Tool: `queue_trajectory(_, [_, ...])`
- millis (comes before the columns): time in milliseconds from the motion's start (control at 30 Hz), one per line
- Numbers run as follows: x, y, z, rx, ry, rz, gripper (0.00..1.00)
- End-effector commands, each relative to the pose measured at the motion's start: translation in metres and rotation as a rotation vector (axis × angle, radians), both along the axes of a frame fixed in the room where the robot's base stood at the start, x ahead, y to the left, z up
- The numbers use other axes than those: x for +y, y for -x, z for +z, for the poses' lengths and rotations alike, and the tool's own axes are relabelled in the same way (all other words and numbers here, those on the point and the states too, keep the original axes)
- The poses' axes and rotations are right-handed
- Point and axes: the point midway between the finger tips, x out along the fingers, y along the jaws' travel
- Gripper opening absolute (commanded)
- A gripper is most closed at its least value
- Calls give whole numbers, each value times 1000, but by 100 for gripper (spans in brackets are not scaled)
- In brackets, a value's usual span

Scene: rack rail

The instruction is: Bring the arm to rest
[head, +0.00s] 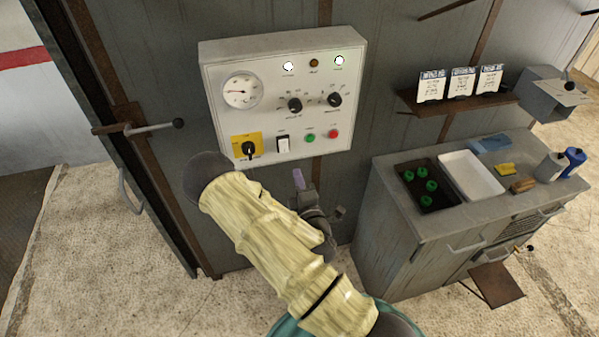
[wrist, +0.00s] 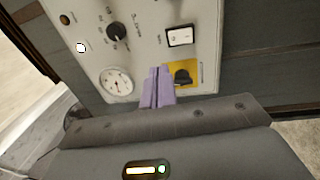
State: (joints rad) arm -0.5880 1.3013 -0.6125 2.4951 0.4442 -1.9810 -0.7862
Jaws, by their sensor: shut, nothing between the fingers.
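My gripper (head: 298,180) shows in the head view below the control panel, small and partly behind my own arm. In the wrist view its two purple fingers (wrist: 158,88) are together with nothing between them. The fingers point toward the lower part of the white control panel (head: 282,98), near the yellow plate with the black rotary switch (wrist: 184,75). The fingertips overlap the panel's lower edge in the wrist view. Whether they touch it cannot be told. My arm, in a pale yellow cover, reaches up from the bottom of the head view and bends back toward the wall.
A grey cabinet (head: 385,215) stands at the right with a dark tray (head: 447,199) of green items, a white tray (head: 471,176) and bottles. A shelf (head: 412,103) with cards is above it. A lever handle (head: 150,128) sticks out at the left. The floor at left is clear.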

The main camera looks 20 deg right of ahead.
Motion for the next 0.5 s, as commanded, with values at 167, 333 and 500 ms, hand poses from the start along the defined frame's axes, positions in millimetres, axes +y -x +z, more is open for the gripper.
queue_trajectory(167, [-1, 4, 1, 2, -1, -1, 0])
queue_trajectory(333, [-2, 4, 0, 1, -1, -3, 0])
queue_trajectory(500, [-2, 4, 0, 1, 0, -3, 0])
